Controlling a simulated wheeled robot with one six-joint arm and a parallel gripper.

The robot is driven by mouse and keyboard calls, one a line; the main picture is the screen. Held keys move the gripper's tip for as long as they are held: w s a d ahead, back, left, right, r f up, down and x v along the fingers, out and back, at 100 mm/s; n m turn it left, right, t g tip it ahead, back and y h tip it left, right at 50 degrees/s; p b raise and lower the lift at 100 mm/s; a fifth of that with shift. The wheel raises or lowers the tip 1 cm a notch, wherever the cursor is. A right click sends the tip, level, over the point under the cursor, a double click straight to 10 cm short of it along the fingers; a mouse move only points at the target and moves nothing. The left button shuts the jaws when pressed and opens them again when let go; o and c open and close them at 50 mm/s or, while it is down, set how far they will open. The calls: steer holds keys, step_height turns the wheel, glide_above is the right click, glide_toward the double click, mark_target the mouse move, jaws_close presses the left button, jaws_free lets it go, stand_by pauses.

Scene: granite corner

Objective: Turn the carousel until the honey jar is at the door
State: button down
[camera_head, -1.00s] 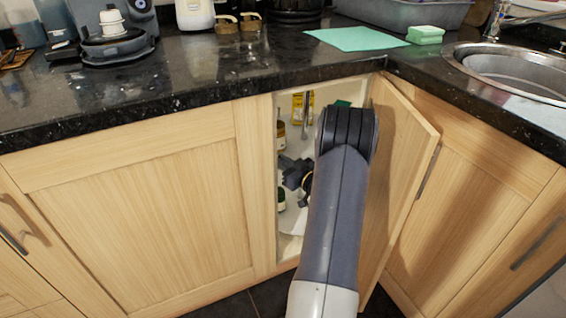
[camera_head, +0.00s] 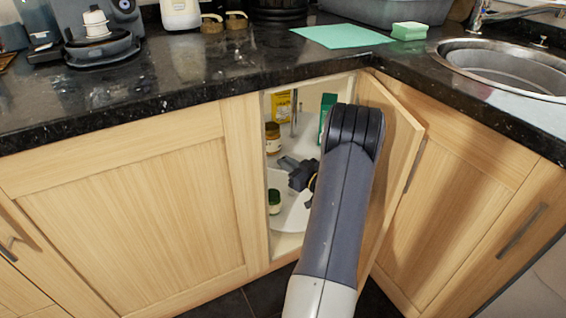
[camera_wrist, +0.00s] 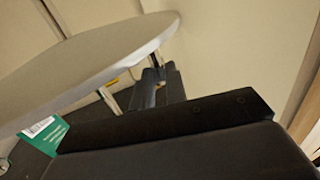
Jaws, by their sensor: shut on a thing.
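The carousel shows inside the open corner cabinet, and its pale round tier (camera_wrist: 85,62) fills the upper left of the wrist view. A white lower tier (camera_head: 292,218) shows in the head view. A brown jar with a pale label (camera_head: 273,138) stands at the left of the opening, perhaps the honey jar; its label is unreadable. A dark green-lidded jar (camera_head: 274,202) stands lower. A yellow box (camera_head: 281,105) and a green box (camera_head: 327,114) are further in. My gripper (camera_head: 288,163) is shut at the carousel's edge, its fingers (camera_wrist: 158,83) by the rim; the exact contact is unclear.
The wooden cabinet door (camera_head: 394,150) stands open to the right, close to my arm. The cabinet's left frame (camera_head: 246,180) bounds the narrow opening. The black granite countertop (camera_head: 200,85) overhangs above, with a sink (camera_head: 510,68) at the right.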

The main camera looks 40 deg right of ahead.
steer(key=shift+d+r, duration=0.1)
steer(key=shift+d, duration=0.2)
steer(key=c, duration=1.4)
jaws_free()
steer(key=shift+c, duration=0.2)
step_height(320, 180, up, 10)
steer(key=p, duration=0.4)
step_height(320, 180, down, 11)
steer(key=b, duration=0.4)
steer(key=shift+a+r, duration=0.1)
steer(key=shift+w+a+r, duration=0.25)
steer(key=shift+w+a, duration=0.35)
steer(key=shift+w, duration=0.25)
steer(key=shift+w+a, duration=0.2)
steer(key=shift+w, duration=0.05)
